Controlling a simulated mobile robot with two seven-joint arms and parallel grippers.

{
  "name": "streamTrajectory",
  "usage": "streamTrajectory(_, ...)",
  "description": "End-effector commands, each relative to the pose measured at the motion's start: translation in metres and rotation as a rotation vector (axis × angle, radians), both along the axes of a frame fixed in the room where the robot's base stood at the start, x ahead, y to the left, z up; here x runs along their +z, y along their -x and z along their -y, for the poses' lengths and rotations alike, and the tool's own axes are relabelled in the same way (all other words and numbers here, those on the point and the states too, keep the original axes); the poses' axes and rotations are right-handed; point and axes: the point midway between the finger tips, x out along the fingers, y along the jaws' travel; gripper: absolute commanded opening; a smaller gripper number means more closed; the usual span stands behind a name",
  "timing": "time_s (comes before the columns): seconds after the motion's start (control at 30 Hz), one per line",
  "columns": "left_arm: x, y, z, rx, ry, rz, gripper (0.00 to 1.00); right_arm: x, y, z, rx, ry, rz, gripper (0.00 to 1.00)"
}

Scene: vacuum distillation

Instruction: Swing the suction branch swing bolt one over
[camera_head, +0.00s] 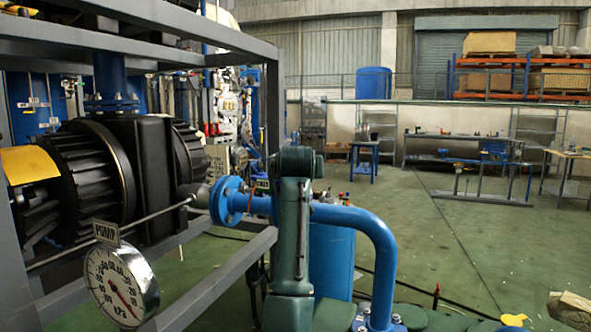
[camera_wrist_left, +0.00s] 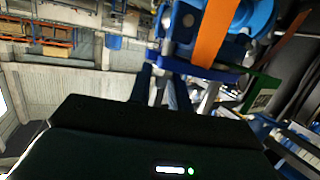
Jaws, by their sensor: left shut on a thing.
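The blue flanged joint (camera_head: 229,200) of the suction branch is left of centre in the head view. A grey pump nozzle meets it on the left, and a blue pipe (camera_head: 372,232) runs right and bends down. In the left wrist view, the blue flange (camera_wrist_left: 258,18) is at top right with an orange bar (camera_wrist_left: 215,35) across it. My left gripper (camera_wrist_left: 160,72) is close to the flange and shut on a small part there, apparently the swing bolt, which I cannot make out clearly. My green arm hides the gripper in the head view. My right gripper is not in view.
A grey frame (camera_head: 220,282) surrounds the black pump (camera_head: 110,185) on the left. A pressure gauge (camera_head: 121,287) is at lower left. A blue vessel (camera_head: 331,258) stands behind my arm. Open green floor lies to the right, with benches (camera_head: 465,137) farther back.

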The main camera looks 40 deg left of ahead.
Motion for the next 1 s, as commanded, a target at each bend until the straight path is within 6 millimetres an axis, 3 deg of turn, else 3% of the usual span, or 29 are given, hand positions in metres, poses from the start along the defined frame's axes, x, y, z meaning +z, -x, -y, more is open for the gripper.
streamTrajectory(0.13,0.001,0.000,-0.001,0.001,0.000,0.001,0.29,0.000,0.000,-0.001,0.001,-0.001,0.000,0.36)
streamTrajectory(0.47,0.001,0.004,0.003,0.001,-0.001,0.001,0.29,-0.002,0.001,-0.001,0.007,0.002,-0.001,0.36)
streamTrajectory(1.0,0.027,0.087,0.062,0.000,-0.001,0.005,0.29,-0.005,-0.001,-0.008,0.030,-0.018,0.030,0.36)
